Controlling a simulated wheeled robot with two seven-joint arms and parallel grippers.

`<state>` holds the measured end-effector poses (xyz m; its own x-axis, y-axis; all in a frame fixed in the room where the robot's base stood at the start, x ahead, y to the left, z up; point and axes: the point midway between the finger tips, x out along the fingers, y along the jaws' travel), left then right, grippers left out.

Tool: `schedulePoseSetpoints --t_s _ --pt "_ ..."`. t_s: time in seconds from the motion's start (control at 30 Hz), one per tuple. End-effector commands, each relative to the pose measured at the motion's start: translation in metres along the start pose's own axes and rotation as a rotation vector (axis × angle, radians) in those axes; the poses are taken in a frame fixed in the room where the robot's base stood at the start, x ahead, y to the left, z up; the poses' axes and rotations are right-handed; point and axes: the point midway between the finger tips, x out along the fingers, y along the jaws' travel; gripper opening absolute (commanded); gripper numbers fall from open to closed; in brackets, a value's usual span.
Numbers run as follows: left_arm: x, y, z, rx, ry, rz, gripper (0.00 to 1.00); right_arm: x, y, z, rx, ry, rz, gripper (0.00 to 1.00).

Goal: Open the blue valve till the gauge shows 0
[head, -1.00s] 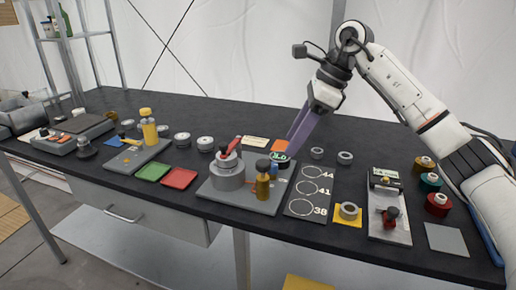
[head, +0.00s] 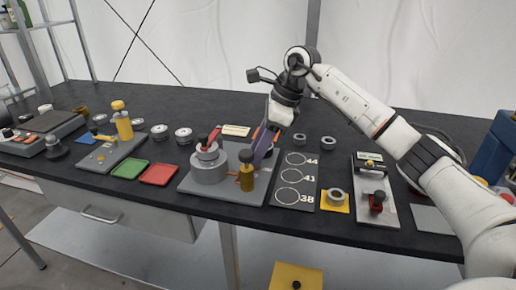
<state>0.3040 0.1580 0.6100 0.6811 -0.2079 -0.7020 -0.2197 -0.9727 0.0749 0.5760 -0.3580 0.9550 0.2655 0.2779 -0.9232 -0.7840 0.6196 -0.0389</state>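My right gripper (head: 264,148) has purple fingers and reaches down over the right back part of a grey plate (head: 225,196). The fingers are seen edge-on, so I cannot tell whether they are open or shut. They cover the spot where a small blue part and a greenish dial showed earlier; I cannot make out the blue valve or read the gauge now. On the plate, a grey cylinder with a red lever (head: 211,142) stands at the left and a brass cylinder (head: 247,180) at the front. My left gripper is not in view.
A dark board with circles marked 44, 41 and 38 (head: 297,180) lies right of the plate. Grey rings (head: 328,143) stand behind it. A grey fixture with a red clamp (head: 376,198) is farther right. Green (head: 130,169) and red (head: 158,174) trays lie left.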

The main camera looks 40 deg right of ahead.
Motion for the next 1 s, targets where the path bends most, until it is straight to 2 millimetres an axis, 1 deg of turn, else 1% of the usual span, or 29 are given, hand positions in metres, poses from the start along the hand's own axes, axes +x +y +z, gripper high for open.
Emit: schedulePoseSetpoints --t_s 0.17,0.27,0.4,0.43,0.73,0.87,1.0 --pt "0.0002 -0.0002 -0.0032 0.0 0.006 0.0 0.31 0.0002 0.0001 0.0 0.0 0.0 0.0 0.41" --pt "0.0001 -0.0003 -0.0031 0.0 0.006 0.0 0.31 0.0001 0.0001 0.0 0.0 0.0 0.0 0.26" --pt "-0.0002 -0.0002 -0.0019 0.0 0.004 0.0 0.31 0.0 0.0001 0.0001 0.0 0.0 0.0 0.03" --pt "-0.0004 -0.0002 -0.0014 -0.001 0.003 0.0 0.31 -0.0001 0.0001 0.0001 0.0 0.0 0.0 0.0" --pt "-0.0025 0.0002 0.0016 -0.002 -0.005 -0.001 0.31 -0.0004 0.0007 0.0001 0.035 0.003 -0.014 0.0" --pt "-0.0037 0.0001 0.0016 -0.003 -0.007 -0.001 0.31 -0.0007 0.001 0.0002 0.091 0.005 -0.038 0.0" --pt "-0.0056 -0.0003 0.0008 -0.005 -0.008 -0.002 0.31 -0.0013 0.0014 0.0009 0.183 0.008 -0.077 0.0"
